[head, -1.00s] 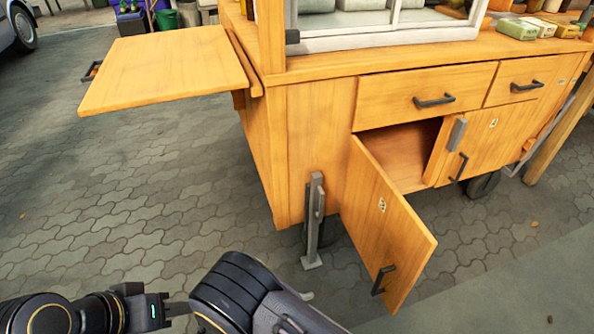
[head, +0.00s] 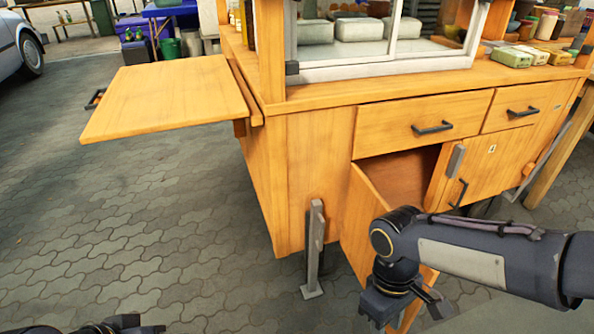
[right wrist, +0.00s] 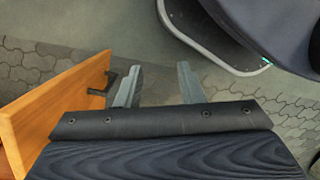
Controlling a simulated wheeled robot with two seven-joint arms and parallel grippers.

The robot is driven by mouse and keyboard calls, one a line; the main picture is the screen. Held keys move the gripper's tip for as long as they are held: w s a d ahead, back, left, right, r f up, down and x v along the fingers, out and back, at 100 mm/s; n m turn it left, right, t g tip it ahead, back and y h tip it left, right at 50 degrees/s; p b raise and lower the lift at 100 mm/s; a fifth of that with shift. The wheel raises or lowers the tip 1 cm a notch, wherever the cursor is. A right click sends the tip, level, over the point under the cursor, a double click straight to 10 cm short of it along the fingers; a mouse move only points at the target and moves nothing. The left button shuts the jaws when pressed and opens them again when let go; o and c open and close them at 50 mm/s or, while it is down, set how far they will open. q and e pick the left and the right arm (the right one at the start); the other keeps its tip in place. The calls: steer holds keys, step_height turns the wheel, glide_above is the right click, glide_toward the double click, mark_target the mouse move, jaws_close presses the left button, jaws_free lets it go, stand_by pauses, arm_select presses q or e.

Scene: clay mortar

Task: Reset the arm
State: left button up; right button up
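My right arm comes in from the right in the head view and crosses in front of the open cabinet door (head: 359,213). My right gripper (head: 402,307) hangs low before that door, partly hidden by its own wrist. In the right wrist view my right gripper (right wrist: 158,88) has its two fingers apart with nothing between them. The door (right wrist: 50,110) and its dark handle (right wrist: 101,87) are left of the fingers; the handle looks close to the left finger, contact unclear. Only a dark part of my left arm shows at the head view's bottom left edge; its fingers cannot be made out.
The wooden cart (head: 310,140) has two closed drawers (head: 425,118) and a closed right door (head: 485,165). A wooden side shelf (head: 165,98) sticks out left. A grey leg (head: 314,250) stands at the cart's front corner. The paved floor (head: 130,230) at left is clear.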

steer(key=s+d+r+m+t+y, duration=0.4)
steer(key=s+r+m+t+y, duration=0.15)
steer(key=m+t, duration=0.3)
step_height(320, 180, up, 36)
steer(key=p, duration=3.5)
steer(key=shift+s+d+f+h, duration=0.2)
steer(key=shift+s+f+h, duration=0.05)
steer(key=shift+h, duration=0.2)
steer(key=shift+g, duration=0.25)
steer(key=shift+m, duration=0.25)
